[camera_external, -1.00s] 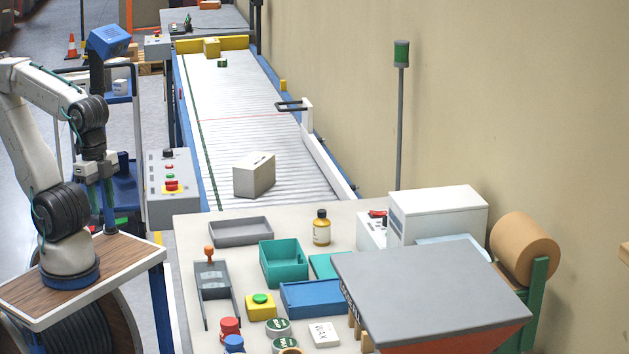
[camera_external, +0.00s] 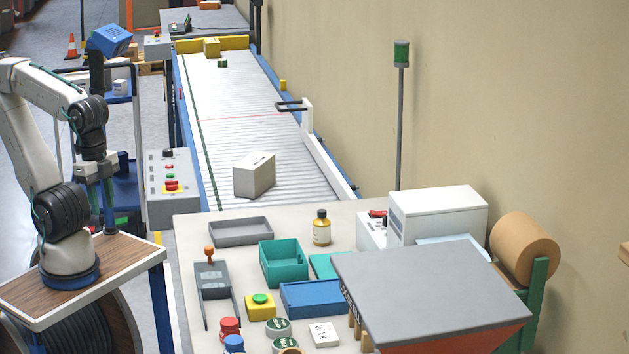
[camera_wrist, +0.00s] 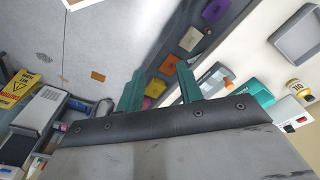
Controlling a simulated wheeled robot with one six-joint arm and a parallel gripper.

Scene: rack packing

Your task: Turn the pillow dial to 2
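A white machine (camera_external: 440,215) stands at the right of the packing table. A lower white section (camera_external: 371,232) at its left carries a small red and black part (camera_external: 379,214). I cannot make out a pillow dial, its pointer or its numbers in either view. A white unit with red and black parts (camera_wrist: 291,112) shows at the right edge of the wrist view. My gripper (camera_external: 104,205) hangs at the left, beside the grey control box and away from the white machine. In the wrist view its two green fingers (camera_wrist: 158,84) stand apart with nothing held between them.
The table holds a grey tray (camera_external: 241,243), a teal bin (camera_external: 284,276), a blue bin (camera_external: 312,311), an amber bottle (camera_external: 321,228) and a yellow-green button (camera_external: 260,306). A control box (camera_external: 168,190) stands close to my gripper. A carton (camera_external: 255,187) sits on the conveyor (camera_external: 290,160).

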